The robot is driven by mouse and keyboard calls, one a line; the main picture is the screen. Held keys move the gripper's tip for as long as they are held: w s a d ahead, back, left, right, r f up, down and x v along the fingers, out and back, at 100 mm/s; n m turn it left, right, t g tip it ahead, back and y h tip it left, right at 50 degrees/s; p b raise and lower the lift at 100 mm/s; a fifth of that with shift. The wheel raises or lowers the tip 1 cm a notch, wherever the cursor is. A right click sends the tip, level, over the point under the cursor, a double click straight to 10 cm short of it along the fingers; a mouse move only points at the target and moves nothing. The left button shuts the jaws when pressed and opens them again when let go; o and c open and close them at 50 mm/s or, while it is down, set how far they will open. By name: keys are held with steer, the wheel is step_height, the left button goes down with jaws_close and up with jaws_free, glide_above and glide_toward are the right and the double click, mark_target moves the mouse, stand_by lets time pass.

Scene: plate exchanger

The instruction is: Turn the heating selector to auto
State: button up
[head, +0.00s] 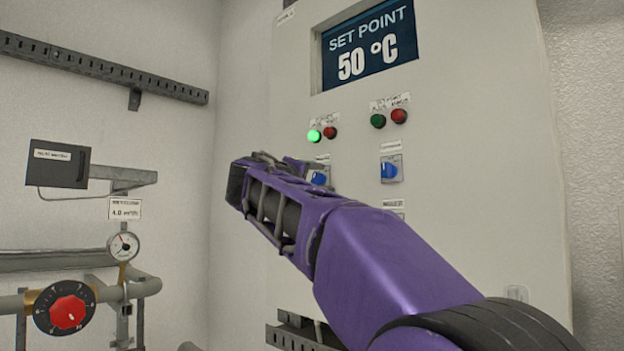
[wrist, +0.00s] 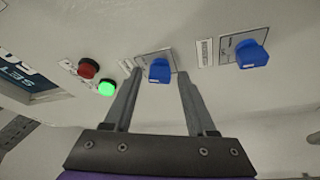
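Blue selector knobs sit on the white control panel; their labels are too small to read, so I cannot tell which is the heating selector. One blue knob (head: 319,177) is under the lit green lamp, partly hidden by my arm. It also shows in the wrist view (wrist: 159,70). My gripper (wrist: 160,75) is open, with one finger on each side of this knob; contact is not clear. A second blue knob (wrist: 252,53) lies to the right in the wrist view, outside the fingers. Another blue knob (head: 390,170) is to the right in the head view.
The lit green lamp (head: 314,136) and a red lamp (head: 330,132) are above the left knob. A dark green lamp (head: 378,121) and another red lamp (head: 399,116) are to the right. The screen (head: 368,45) reads 50 °C. Pipes and a gauge (head: 123,246) stand left.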

jaws_close()
steer(key=m+h+b, duration=0.1)
steer(key=m+b, duration=0.1)
steer(key=m+h+b, duration=0.1)
steer(key=m+b, duration=0.2)
steer(key=shift+a+f+t, duration=0.1)
steer(key=shift+t, duration=0.2)
steer(key=shift+o, duration=1.1)
jaws_free()
steer(key=shift+w, duration=0.1)
steer(key=b+v, duration=0.5)
steer(key=v, duration=1.2)
steer(key=shift+a, duration=0.15)
